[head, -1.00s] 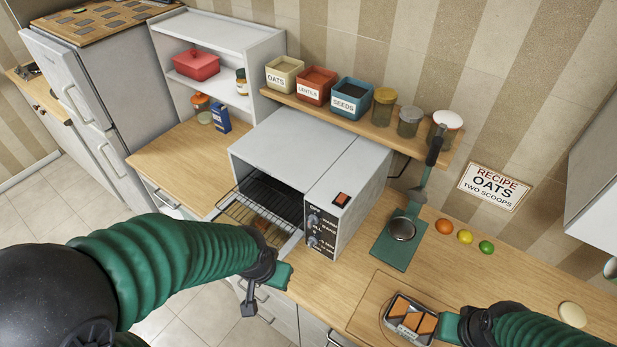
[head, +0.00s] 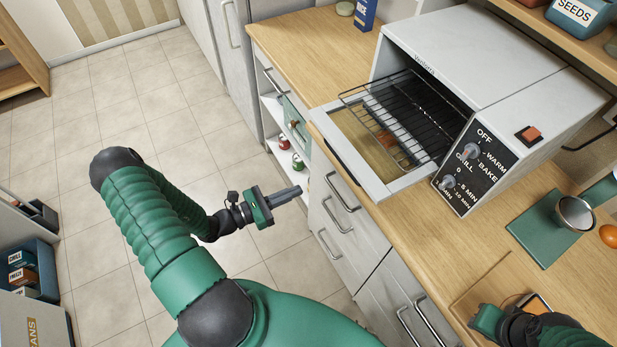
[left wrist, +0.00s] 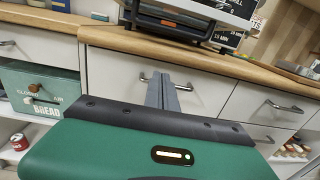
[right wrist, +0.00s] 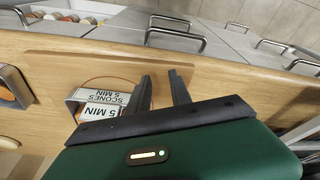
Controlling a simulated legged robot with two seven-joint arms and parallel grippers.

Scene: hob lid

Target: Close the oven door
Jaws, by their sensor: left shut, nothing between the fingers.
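The white toaster oven (head: 475,60) stands on the counter at the upper right. Its glass door (head: 365,150) is open, folded down flat in front, with the wire rack (head: 385,110) pulled partly out above it. My left gripper (head: 290,194) is shut and empty, left of the door and out in front of the drawers, below counter height. In the left wrist view its fingers (left wrist: 166,90) are together, facing the drawer fronts, with the oven's front edge above. My right gripper (right wrist: 163,90) is open over the counter near a small tray with scones cards (right wrist: 105,100).
Drawer handles (head: 342,192) stick out under the door. The floor (head: 130,110) is open.

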